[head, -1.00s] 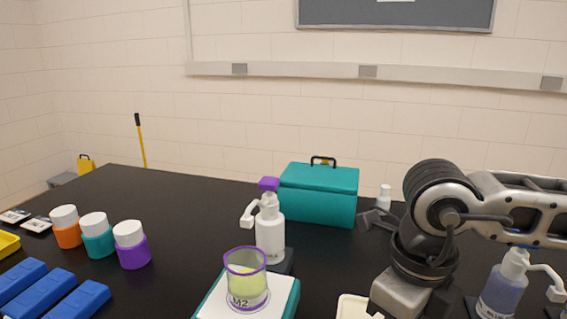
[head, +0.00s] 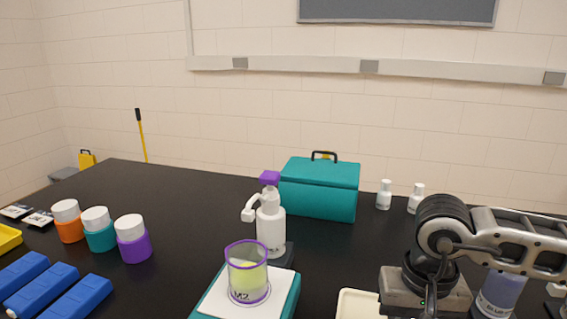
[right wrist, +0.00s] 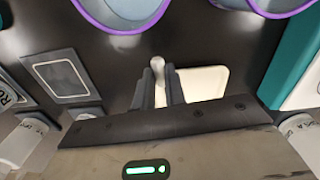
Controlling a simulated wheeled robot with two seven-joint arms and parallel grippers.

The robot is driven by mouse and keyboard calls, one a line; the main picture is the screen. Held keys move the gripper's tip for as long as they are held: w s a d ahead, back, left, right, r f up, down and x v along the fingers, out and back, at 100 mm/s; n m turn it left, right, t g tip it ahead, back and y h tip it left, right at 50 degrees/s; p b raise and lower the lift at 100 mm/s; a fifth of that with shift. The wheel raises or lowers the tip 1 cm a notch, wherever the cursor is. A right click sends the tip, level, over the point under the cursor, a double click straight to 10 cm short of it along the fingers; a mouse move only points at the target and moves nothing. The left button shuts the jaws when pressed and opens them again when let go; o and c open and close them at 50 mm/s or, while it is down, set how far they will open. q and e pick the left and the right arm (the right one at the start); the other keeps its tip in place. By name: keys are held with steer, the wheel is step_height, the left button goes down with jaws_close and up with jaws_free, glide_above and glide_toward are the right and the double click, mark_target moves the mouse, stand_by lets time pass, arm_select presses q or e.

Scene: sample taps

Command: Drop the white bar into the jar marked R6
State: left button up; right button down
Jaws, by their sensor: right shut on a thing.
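The white bar (right wrist: 158,64) is a small pale stick held between the fingers of my right gripper (right wrist: 161,76), which is shut on it. In the head view my right arm reaches in from the right, and its fingers are out of frame below. No jar legibly marked R6 shows. Two purple-rimmed clear vessels, one at top left (right wrist: 122,12) and one at top right (right wrist: 268,8), are cut off in the right wrist view, with no mark readable. A purple-rimmed beaker marked M2 (head: 247,275) holds yellowish liquid. My left gripper is not in view.
A cream tray (head: 359,305) lies beside my right gripper. A white pump bottle (head: 270,225) stands behind the beaker; a blue-liquid bottle (head: 503,290) is close to my right arm. A teal case (head: 318,190) stands behind. Lidded jars (head: 133,240) and blue blocks (head: 75,298) are left.

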steer(key=shift+d+f+n, duration=0.2)
steer(key=shift+f+n, duration=0.05)
steer(key=shift+n, duration=0.75)
